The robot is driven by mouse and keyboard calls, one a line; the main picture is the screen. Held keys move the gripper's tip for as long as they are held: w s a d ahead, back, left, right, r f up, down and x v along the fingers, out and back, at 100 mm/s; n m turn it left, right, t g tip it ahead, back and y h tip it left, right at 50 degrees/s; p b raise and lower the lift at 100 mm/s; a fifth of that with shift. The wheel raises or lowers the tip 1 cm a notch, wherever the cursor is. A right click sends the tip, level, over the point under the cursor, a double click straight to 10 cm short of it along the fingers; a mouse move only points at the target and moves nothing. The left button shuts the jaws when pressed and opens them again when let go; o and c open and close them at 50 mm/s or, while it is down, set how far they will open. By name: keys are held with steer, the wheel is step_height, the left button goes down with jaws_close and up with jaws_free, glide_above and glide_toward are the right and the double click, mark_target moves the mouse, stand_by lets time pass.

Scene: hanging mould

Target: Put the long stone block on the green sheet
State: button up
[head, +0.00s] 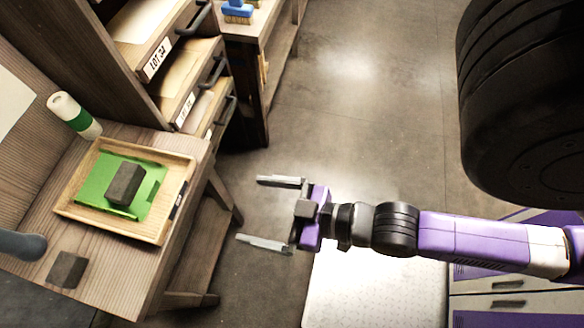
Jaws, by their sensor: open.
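The green sheet (92,187) lies in a shallow wooden tray (150,232) on the wooden workbench. A dark grey stone block (126,184) rests on the sheet and looks longer than the other one. A second, more square grey stone block (67,269) lies on the bench in front of the tray. My gripper (256,211) is open and empty. It hangs over the floor to the right of the bench, apart from both blocks.
A white and green bottle (73,115) stands behind the tray. A cabinet with open drawers (190,95) rises at the back. A grey rounded object (22,244) is at the left edge. The floor (350,120) between bench and arm is clear.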

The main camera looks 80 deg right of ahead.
steer(key=s+r, duration=0.5)
steer(key=s, duration=0.1)
steer(key=shift+s+d+r, duration=0.15)
steer(key=shift+s, duration=0.2)
stand_by(0.9)
